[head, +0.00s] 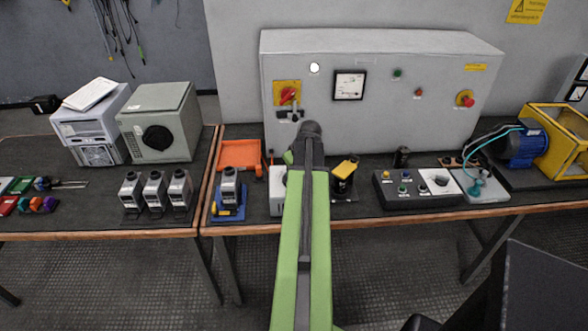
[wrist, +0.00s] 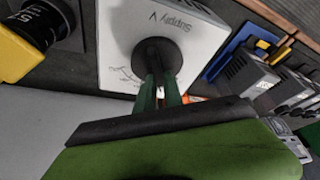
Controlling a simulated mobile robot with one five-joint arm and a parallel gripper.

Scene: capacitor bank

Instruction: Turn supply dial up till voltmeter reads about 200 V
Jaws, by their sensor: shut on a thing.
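The supply box, a white box marked "Supply V" (wrist: 118,22), shows in the wrist view. Its black round dial (wrist: 155,50) is in the middle of its face. My gripper (wrist: 160,82) is shut on the dial, with its green fingers on either side of the knob. In the head view the supply box (head: 277,198) is mostly hidden behind my green arm, and my gripper is hidden there too. A white-faced meter (head: 349,85) is on the grey cabinet's front; its needle and scale are too small to read.
The grey cabinet (head: 450,108) stands behind, with a red rotary switch (head: 288,95). A yellow-topped device (head: 344,172) stands right of the supply box. A blue-based unit (head: 229,192) and an orange tray (head: 240,155) are to its left. A button box (head: 415,190) is farther right.

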